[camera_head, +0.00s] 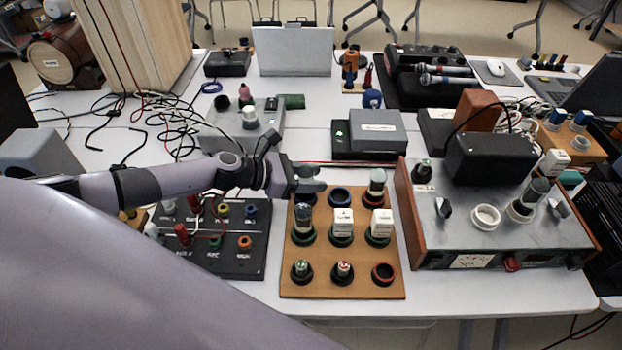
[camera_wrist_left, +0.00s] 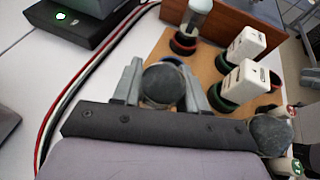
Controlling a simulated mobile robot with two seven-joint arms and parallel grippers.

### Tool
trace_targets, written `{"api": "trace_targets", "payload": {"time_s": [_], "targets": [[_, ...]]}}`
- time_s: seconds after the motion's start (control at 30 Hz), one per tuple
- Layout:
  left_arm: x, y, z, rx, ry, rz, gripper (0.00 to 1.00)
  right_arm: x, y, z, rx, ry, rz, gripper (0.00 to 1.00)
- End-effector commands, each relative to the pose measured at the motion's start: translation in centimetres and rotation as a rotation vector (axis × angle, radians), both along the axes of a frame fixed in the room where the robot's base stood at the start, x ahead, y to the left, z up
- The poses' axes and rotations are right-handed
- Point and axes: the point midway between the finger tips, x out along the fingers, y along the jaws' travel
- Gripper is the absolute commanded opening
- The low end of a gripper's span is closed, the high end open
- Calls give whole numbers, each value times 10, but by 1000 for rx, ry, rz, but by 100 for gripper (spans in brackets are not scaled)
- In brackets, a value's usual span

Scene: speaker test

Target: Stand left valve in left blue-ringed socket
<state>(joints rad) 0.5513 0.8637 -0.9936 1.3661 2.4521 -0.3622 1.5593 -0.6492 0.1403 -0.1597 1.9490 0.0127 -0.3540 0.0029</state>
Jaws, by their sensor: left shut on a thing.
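My left gripper (camera_head: 308,179) is over the far left corner of the wooden socket board (camera_head: 324,287). It is shut on a valve, whose dark rounded top (camera_wrist_left: 163,84) shows between the fingers in the left wrist view. The valve's lower end is hidden. The left blue-ringed socket (camera_head: 304,199) is just below the gripper and partly covered by it. I cannot tell whether the valve's base is in that socket or above it. The middle blue-ringed socket (camera_head: 339,197) is empty. My right gripper is out of view.
Another valve (camera_head: 377,183) stands at the board's far right. A dark-topped valve (camera_head: 303,217) and two white blocks (camera_head: 342,220) fill the green-ringed row. Two small plugs are in the near row, beside an empty red-ringed socket (camera_head: 383,274). A wood-sided amplifier (camera_head: 455,235) stands close right.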

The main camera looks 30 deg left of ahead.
Motion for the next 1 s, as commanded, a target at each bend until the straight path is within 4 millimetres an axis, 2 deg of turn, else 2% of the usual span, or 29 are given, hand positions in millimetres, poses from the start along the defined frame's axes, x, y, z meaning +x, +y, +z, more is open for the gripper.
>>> {"api": "trace_targets", "payload": {"time_s": [0.17,0.47,0.5,0.53,0.57,0.83,1.0], "targets": [[0,0,1,-1,-1,0,12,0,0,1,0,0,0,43],[0,0,-8,-1,0,0,12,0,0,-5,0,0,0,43],[0,0,-6,0,0,0,55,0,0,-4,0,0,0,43],[0,0,-6,0,0,0,65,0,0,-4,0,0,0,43],[0,0,-6,0,0,0,68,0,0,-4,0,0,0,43],[0,0,-6,0,0,0,68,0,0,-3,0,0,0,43],[-2,2,4,1,0,1,68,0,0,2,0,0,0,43]]}}
